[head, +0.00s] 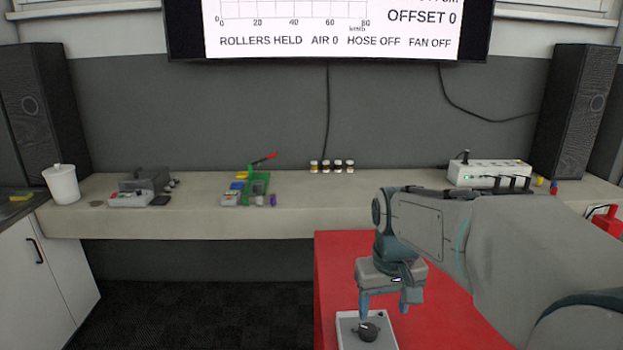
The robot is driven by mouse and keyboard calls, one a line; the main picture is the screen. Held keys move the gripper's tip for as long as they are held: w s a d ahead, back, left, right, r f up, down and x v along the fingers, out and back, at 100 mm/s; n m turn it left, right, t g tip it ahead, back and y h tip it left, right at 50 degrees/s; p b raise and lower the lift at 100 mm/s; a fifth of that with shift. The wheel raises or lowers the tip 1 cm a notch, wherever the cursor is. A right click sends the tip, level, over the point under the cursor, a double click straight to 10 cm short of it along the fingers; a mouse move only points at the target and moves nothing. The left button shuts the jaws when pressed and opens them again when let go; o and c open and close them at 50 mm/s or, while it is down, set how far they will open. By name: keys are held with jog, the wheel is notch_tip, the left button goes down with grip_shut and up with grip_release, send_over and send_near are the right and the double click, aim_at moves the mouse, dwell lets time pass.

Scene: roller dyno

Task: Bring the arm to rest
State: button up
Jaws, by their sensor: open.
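My arm (425,225) reaches in from the right side of the head view and bends downward over a red surface. My gripper (384,306) points down with its two fingers apart. It is above or at a shallow pale tray (347,319) on the red surface. A small dark round object (369,331) lies in the tray, just below the fingers. I see nothing between the fingers. Whether a fingertip touches the tray or the dark object I cannot tell.
A long pale bench (200,222) runs along the back wall. The red surface (335,262) lies under my arm. Dark floor (190,310) is clear at left.

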jog(key=s+f+m+t, duration=0.1)
jog(key=s+f, duration=0.3)
jog(key=s, duration=0.9)
jog(key=shift+t, duration=0.6)
